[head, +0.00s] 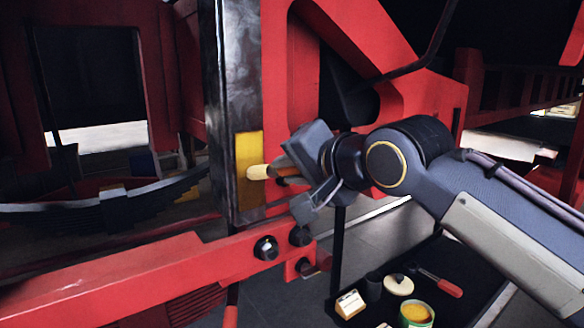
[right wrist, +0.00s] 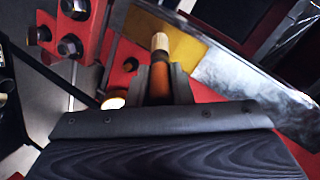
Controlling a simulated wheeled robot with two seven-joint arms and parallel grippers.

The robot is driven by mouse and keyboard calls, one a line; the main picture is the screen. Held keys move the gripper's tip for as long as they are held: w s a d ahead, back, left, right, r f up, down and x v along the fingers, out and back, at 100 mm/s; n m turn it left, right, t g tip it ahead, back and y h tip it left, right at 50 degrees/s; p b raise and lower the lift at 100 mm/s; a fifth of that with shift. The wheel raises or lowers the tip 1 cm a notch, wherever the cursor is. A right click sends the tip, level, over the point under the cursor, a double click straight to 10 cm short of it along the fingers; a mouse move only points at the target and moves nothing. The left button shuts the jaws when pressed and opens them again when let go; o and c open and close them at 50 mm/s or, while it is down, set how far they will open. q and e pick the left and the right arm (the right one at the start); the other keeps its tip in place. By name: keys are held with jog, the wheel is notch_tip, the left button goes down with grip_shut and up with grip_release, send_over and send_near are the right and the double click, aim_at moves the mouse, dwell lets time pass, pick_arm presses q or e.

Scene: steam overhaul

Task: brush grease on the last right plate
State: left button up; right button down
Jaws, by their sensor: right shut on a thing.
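My right gripper (head: 298,172) is shut on a brush (head: 258,172) with a pale tip and a brown handle. The brush also shows between the fingers in the right wrist view (right wrist: 160,72). Its tip is at a yellow grease patch (head: 249,156) on the upright dark metal plate (head: 241,80); I cannot tell whether it touches. The yellow patch (right wrist: 172,35) and the shiny plate (right wrist: 235,75) also show in the right wrist view. An open green tin of yellow grease (head: 416,314) stands below on a dark tray. My left gripper is not in view.
A red bar (head: 120,275) with dark bolts (head: 265,248) crosses below the plate. The red frame (head: 420,95) rises behind my right arm. The dark tray (head: 455,262) holds a red-handled screwdriver (head: 440,282), a small labelled box (head: 350,303) and round containers.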

notch_tip(320, 180, down, 8)
jog(key=b, duration=0.6)
jog(key=shift+r+b, duration=0.2)
jog(key=shift+b, duration=0.1)
jog(key=s+d+b, duration=0.2)
jog(key=s+d, duration=0.1)
jog(key=s, duration=0.2)
jog(key=shift+d, duration=0.25)
dwell(0.5)
jog(key=shift+s+d+b, duration=0.35)
jog(key=shift+s+d, duration=0.5)
jog(key=shift+s, duration=0.3)
